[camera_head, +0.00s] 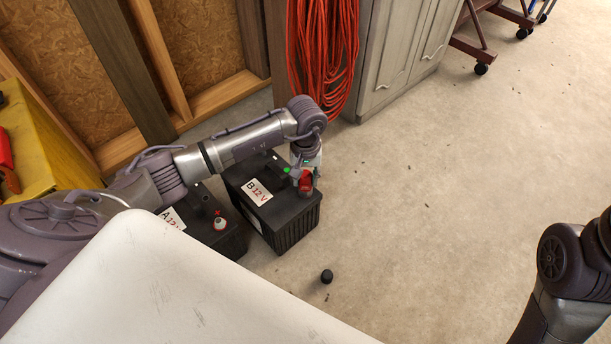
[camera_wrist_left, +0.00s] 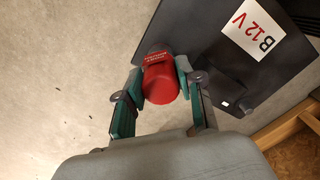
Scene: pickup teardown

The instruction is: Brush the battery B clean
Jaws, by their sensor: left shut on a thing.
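Battery B (camera_head: 290,230) is a black box with a white "B 12 V" label, upright on the floor in the middle of the head view. In the left wrist view its dark top (camera_wrist_left: 215,65) and label show at the upper right. My left gripper (camera_head: 306,180) is over the battery's right end. It is shut on a red, round-ended brush tool (camera_wrist_left: 162,82) with small lettering. The tool is at the battery's corner and hides what is under it; I cannot tell whether it touches a terminal. My right arm shows at the right edge; its gripper is out of view.
Battery A (camera_head: 228,242) stands left of battery B, partly hidden by a white surface (camera_head: 150,290) in front. A small black cap (camera_head: 327,276) lies on the floor. Red cable (camera_head: 322,50) hangs behind, beside a grey cabinet (camera_head: 395,55). The floor to the right is mostly clear.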

